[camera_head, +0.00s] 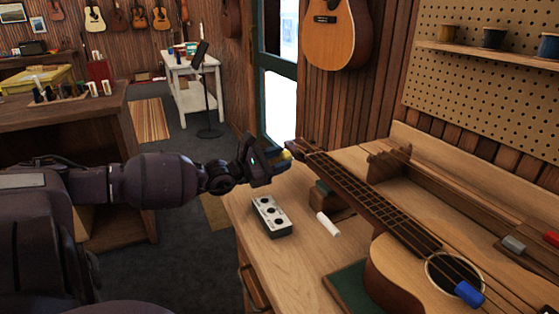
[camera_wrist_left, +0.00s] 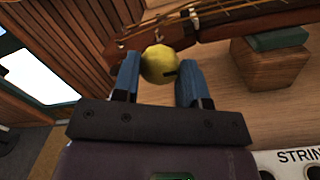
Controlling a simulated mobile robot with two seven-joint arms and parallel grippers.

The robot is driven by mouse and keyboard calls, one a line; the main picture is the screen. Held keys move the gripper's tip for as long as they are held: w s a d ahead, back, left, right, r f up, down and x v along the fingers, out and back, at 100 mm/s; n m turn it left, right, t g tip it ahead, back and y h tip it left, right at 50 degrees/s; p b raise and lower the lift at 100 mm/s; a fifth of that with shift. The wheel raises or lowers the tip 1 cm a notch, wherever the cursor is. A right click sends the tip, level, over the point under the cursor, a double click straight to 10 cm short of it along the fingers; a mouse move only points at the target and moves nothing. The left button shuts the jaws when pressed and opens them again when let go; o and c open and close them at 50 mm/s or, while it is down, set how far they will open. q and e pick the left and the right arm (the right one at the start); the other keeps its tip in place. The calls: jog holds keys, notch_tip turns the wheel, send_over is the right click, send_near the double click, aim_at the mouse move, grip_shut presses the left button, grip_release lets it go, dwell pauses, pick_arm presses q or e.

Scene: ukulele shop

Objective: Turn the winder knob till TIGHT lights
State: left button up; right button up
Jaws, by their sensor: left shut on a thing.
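The yellow winder knob (camera_head: 287,155) sits at the headstock end of the ukulele (camera_head: 372,203), over the bench's far left edge. My left gripper (camera_head: 280,158) reaches it from the left. In the left wrist view the knob (camera_wrist_left: 160,63) is between the two blue fingers of the gripper (camera_wrist_left: 160,80), which is shut on it. A dark mark shows on the knob's lower right. The indicator box (camera_head: 271,216) lies on the bench below the gripper, its round spots dark. Only "STRIN" of its label (camera_wrist_left: 297,158) shows in the wrist view. My right gripper is out of view.
The neck rests on a wooden block with a green pad (camera_head: 327,195). A white cylinder (camera_head: 328,224) lies beside it. A blue object (camera_head: 469,293) is at the sound hole. The bench (camera_head: 310,265) is bare in front of the box.

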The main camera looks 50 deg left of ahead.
pick_arm(q)
jog(key=m, duration=0.5)
jog(key=m+h, duration=0.1)
jog(key=m, duration=0.3)
jog(key=shift+m, duration=0.4)
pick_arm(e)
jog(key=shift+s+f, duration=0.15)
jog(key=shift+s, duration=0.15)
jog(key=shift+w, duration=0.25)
pick_arm(q)
jog(key=o, duration=0.9)
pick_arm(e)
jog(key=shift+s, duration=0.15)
